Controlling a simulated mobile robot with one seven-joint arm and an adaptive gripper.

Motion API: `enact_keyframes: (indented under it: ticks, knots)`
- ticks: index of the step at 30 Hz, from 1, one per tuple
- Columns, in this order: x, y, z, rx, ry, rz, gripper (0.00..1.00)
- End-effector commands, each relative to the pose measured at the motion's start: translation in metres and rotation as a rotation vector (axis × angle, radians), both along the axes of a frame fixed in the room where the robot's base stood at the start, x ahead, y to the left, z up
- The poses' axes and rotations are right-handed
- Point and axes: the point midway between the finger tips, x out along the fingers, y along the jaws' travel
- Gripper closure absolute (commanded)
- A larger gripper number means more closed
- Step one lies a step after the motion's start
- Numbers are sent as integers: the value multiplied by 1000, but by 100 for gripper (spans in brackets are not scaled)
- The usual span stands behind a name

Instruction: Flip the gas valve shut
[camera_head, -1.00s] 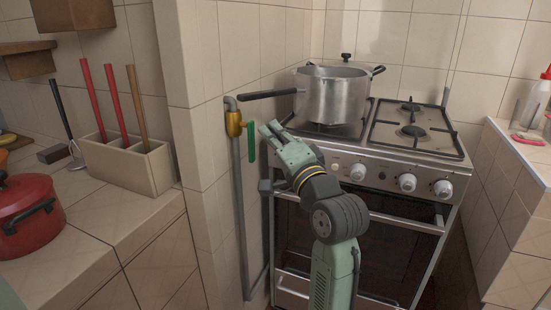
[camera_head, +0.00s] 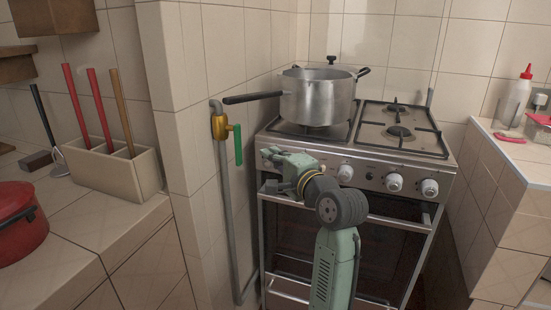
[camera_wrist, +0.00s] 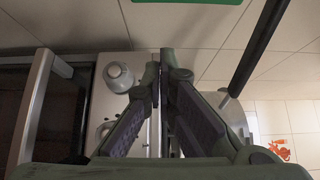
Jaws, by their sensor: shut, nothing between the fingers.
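The gas valve has a brass body (camera_head: 219,126) on a grey vertical pipe (camera_head: 231,215) against the tiled wall corner. Its green handle (camera_head: 238,145) stands upright, roughly parallel to the pipe, just right of the brass body. In the wrist view a green strip (camera_wrist: 190,2), which looks like the handle, shows at the top edge. My gripper (camera_head: 267,154) is in front of the stove's left front corner, right of the handle and apart from it. In the wrist view its fingertips (camera_wrist: 162,62) are together and empty.
A pot (camera_head: 317,98) on the stove (camera_head: 400,165) has a long black handle (camera_head: 252,98) reaching left above the valve. Stove knobs (camera_head: 394,182) are right of my gripper. A utensil box (camera_head: 110,172) and red pot (camera_head: 20,222) stand on the left counter.

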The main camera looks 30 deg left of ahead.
Motion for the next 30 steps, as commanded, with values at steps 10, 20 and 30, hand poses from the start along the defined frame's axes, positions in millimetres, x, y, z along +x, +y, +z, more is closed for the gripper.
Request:
enact_keyframes:
  ticks: [10, 20, 30]
  knots:
    - [20, 54, 2, 0, -2, 1, 100]
    - [-12, 44, 0, 0, -1, -1, 100]
    - [-14, 44, 0, 0, -1, -1, 100]
